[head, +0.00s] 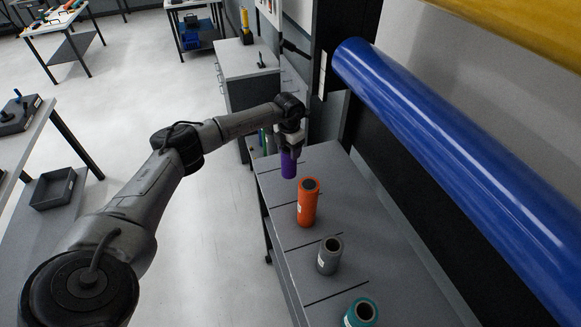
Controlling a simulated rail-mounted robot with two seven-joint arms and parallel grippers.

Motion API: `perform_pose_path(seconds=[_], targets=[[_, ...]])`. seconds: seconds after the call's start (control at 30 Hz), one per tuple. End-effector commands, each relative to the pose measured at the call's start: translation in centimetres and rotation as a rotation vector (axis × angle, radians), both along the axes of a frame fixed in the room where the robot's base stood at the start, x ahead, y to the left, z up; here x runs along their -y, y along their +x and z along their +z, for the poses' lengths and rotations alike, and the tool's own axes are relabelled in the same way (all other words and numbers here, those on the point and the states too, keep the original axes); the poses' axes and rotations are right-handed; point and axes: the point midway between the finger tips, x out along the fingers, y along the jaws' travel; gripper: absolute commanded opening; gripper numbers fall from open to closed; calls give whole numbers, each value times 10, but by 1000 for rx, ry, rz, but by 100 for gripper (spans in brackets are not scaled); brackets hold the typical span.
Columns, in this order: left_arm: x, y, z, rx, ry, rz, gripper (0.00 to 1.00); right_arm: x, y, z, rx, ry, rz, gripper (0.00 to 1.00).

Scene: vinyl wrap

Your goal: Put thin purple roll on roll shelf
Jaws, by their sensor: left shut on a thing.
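The thin purple roll (288,164) hangs upright in my left gripper (289,147), which is shut on its upper end. The roll is at the far end of the grey roll shelf (351,225), behind the orange roll in this view. I cannot tell whether its bottom touches the shelf top. My left arm reaches in from the lower left. My right gripper is not in view.
On the shelf stand an orange roll (307,203), a grey roll (329,256) and a teal roll (360,313), parted by dark lines. Large blue (450,155) and yellow (535,28) rolls hang at the right. A grey cabinet (247,66) stands beyond.

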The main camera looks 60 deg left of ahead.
Motion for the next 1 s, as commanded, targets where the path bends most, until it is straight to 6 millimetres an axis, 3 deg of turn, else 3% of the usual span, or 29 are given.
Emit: perform_pose_path(seconds=[0.03,0.27,0.5,0.97,1.0], targets=[[0,0,-14,0,0,0,18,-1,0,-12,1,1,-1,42],[0,0,-26,1,-1,-1,18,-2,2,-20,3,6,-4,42],[1,0,-55,1,-1,-2,18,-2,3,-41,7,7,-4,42],[1,0,-59,1,-1,-2,18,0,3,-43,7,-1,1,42],[1,0,-58,0,-1,-2,63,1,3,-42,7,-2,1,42]])
